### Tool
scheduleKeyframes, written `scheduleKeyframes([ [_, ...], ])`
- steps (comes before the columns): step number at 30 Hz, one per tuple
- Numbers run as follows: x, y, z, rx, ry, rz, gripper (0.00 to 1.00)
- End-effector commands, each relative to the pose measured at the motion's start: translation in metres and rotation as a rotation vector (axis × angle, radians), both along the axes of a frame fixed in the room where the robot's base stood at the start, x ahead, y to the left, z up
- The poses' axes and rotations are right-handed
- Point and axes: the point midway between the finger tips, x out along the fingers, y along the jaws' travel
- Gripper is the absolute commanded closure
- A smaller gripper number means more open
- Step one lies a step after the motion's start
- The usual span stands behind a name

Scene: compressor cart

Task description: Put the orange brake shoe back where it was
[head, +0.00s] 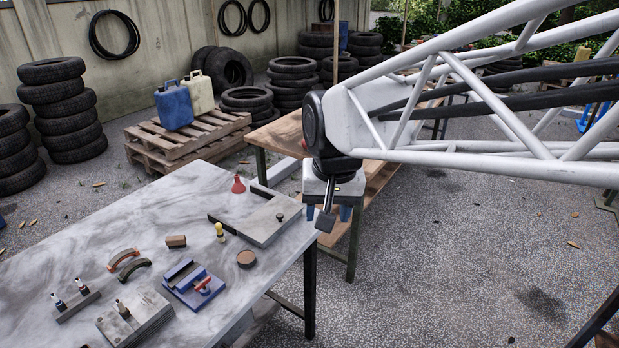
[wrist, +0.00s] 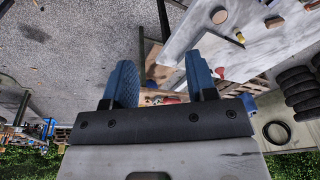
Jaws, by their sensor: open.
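The orange brake shoe (head: 122,258) is a curved piece lying on the grey marbled table (head: 70,248), towards the left in the head view. A darker brake shoe (head: 135,270) lies close beside it, nearer the camera. My gripper (head: 327,211) hangs past the right edge of the table, well to the right of both shoes, pointing down. Its blue fingers are apart with nothing between them, as the wrist view (wrist: 161,80) also shows. I cannot make out either shoe in the wrist view.
A blue vise (head: 193,285), a grey block (head: 135,318), a grey stepped plate (head: 255,215), a red funnel (head: 238,185), a yellow-topped tool (head: 220,232), a brown block (head: 176,241) and a round brown disc (head: 246,258) occupy the table. A wooden bench (head: 280,133) stands behind.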

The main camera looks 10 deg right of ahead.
Motion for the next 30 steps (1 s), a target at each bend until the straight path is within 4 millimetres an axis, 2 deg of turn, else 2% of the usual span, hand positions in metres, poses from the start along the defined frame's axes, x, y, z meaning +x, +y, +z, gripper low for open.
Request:
scheduleKeyframes([
  [3,-0.033,-0.019,-0.006,-0.017,-0.018,0.030,0.48],
  [9,-0.082,-0.042,-0.021,-0.049,-0.039,0.087,0.48],
  [15,-0.113,-0.054,-0.033,-0.070,-0.051,0.124,0.48],
  [20,-0.122,-0.057,-0.037,-0.076,-0.053,0.136,0.48],
  [30,-0.122,-0.057,-0.037,-0.076,-0.053,0.137,0.48],
])
